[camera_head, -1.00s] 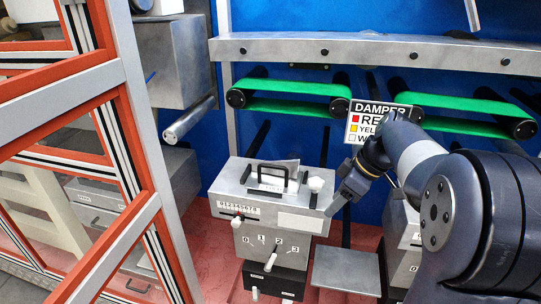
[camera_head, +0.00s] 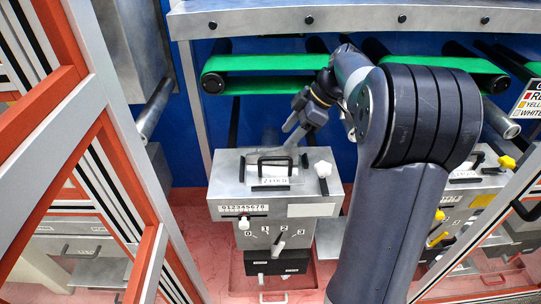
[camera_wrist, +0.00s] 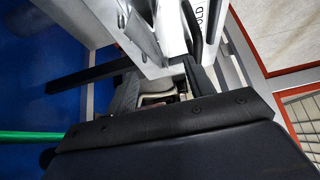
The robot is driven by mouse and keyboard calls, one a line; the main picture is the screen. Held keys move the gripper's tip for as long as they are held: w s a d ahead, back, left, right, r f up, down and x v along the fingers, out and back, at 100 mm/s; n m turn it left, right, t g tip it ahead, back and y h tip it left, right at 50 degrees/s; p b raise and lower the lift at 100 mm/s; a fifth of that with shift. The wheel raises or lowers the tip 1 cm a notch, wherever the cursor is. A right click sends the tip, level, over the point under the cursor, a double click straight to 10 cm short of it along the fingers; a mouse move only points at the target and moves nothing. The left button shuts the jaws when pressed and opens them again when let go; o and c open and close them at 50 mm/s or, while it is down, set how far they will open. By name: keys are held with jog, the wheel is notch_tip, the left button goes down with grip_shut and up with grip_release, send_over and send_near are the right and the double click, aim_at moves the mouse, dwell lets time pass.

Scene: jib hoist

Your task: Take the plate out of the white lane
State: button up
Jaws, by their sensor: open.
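The white lane's grey metal box (camera_head: 226,175) has white knobs and stands in the lower middle of the head view. A pale plate (camera_head: 271,181) with dark lettering lies on its top, by a black handle (camera_head: 292,158). In the wrist view, a white lettered surface (camera_wrist: 203,40) that looks like this plate shows beyond the fingers, with "OLD" readable. My gripper (camera_head: 292,137) is open, above the back of the box top. In the wrist view, my gripper (camera_wrist: 160,84) shows its dark fingers apart close to the box; whether they touch anything is unclear.
A box with yellow knobs (camera_head: 508,162) stands at the right, partly behind my arm. A damper sign (camera_head: 528,100) is at the right edge. Green belts (camera_head: 262,62) and a grey beam (camera_head: 350,18) run behind. Orange and grey frames (camera_head: 60,170) border the left.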

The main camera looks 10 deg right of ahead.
aim_at(275, 149)
jog(key=x, duration=0.4)
jog(key=p+x, duration=0.1)
jog(key=x, duration=0.3)
jog(key=shift+w+p, duration=0.2)
jog(key=shift+p, duration=0.1)
grip_shut()
